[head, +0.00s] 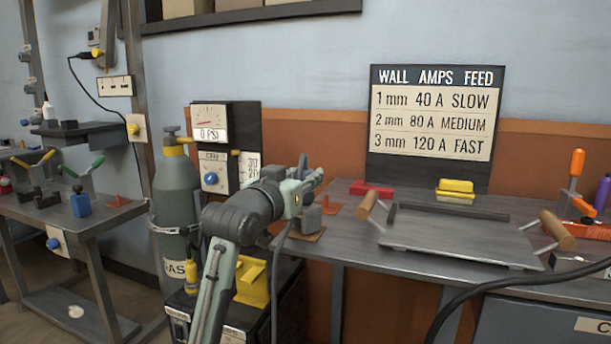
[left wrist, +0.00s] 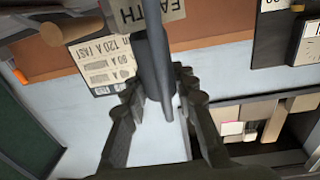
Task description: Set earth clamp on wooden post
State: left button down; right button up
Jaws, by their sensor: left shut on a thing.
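My left gripper (head: 306,182) is raised above the left part of the workbench in the head view. In the left wrist view the gripper (left wrist: 162,100) is shut on a dark grey bar-shaped part of the earth clamp (left wrist: 155,62). A pale label reading EARTH (left wrist: 148,12) sits at the clamp's far end. In the head view the arm and gripper largely hide the clamp. I cannot tell whether either is the wooden post. My right gripper is not in view.
The grey plate (head: 450,238) lies on the workbench (head: 350,243). A gas cylinder (head: 178,200) and a gauge panel (head: 225,150) stand left of my arm. A yellow block (head: 456,188) and amps sign (head: 435,125) are behind. A cable (head: 283,245) hangs by the gripper.

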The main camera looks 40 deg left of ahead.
pick_arm(q)
jog(key=shift+f, duration=0.2)
jog(key=c, duration=1.1)
grip_release()
